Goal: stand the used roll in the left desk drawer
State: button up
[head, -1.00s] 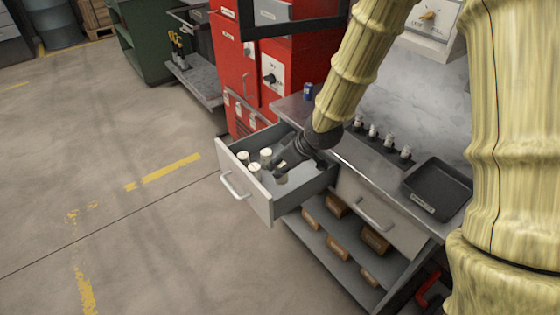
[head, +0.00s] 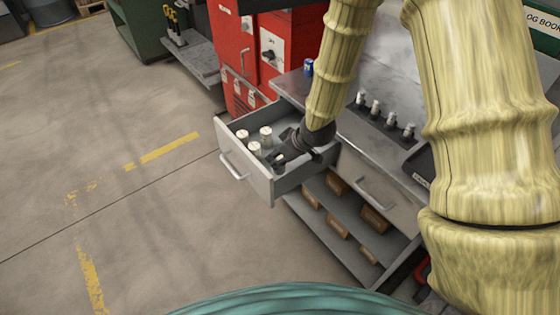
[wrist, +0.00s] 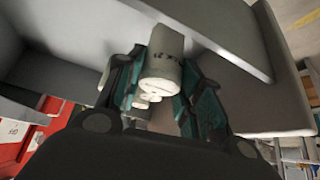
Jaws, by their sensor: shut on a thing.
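The left desk drawer (head: 246,178) is pulled open, with several white-topped rolls standing inside, such as one at the back (head: 266,132) and one nearer the front (head: 254,148). My gripper (head: 279,161) reaches down into the drawer, to the right of these rolls. In the wrist view my gripper (wrist: 160,88) is shut on a pale cylindrical used roll (wrist: 165,58), with a dark mark on its side. The held roll is close to a grey drawer wall (wrist: 215,40). Its contact with the drawer floor is hidden, so I cannot tell if it is resting.
Several upright fittings (head: 375,108) stand in a row on the desk top. A blue can (head: 308,67) stands at its back left corner. A closed drawer (head: 370,190) is to the right, above shelves with brown boxes (head: 337,227). Red cabinets (head: 245,45) stand behind.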

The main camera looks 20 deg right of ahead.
jog(key=shift+f, duration=1.2)
jog(key=shift+f, duration=0.15)
jog(key=o, duration=1)
jog(key=shift+o, duration=0.2)
jog(key=shift+s+d+r, duration=0.15)
jog(key=shift+r, duration=0.4)
jog(key=v, duration=1.1)
